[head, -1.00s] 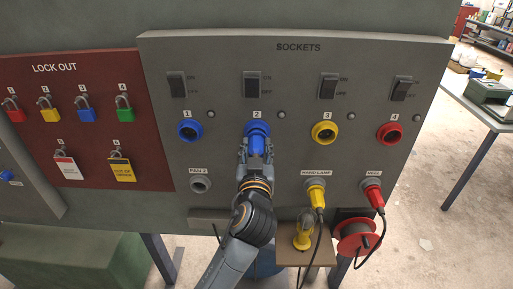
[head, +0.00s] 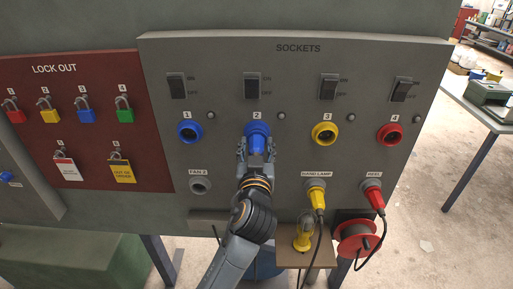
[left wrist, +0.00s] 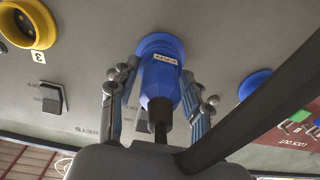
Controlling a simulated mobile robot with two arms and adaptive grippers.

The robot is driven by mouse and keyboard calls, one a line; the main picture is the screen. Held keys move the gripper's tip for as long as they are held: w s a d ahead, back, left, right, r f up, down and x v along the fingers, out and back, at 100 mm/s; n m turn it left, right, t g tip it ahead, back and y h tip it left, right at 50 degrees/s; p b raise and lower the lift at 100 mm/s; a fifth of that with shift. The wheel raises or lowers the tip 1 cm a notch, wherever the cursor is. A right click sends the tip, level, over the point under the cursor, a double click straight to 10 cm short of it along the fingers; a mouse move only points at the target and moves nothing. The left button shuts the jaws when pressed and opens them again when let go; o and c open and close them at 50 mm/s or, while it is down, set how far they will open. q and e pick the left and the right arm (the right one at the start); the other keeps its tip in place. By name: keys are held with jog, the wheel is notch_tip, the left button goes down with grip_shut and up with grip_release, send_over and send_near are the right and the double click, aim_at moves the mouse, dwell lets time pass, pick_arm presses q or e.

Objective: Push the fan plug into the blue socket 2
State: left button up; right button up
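The blue fan plug (head: 258,145) sits in the blue socket 2 (head: 257,128), its front end inside the socket's ring. In the left wrist view the plug (left wrist: 160,82) lines up with the socket (left wrist: 160,44), and its dark rear end and cable point toward my gripper. I cannot tell how deep it is seated. My left gripper (head: 256,150) has a finger on each side of the plug, and small gaps show between fingers and plug in the left wrist view (left wrist: 161,85). It is open around the plug. My right gripper is out of view.
Blue socket 1 (head: 190,132), yellow socket 3 (head: 325,133) and red socket 4 (head: 390,134) are empty. Yellow hand-lamp (head: 318,199) and red reel (head: 375,198) plugs hang below with cables. The lock-out board (head: 72,160) is at left.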

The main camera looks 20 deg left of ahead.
pick_arm(q)
jog(key=shift+o, duration=0.6)
jog(key=shift+s+d, duration=0.1)
jog(key=shift+s, duration=0.1)
jog(key=v, duration=1.1)
jog(key=shift+s, duration=0.35)
jog(key=shift+d, duration=0.1)
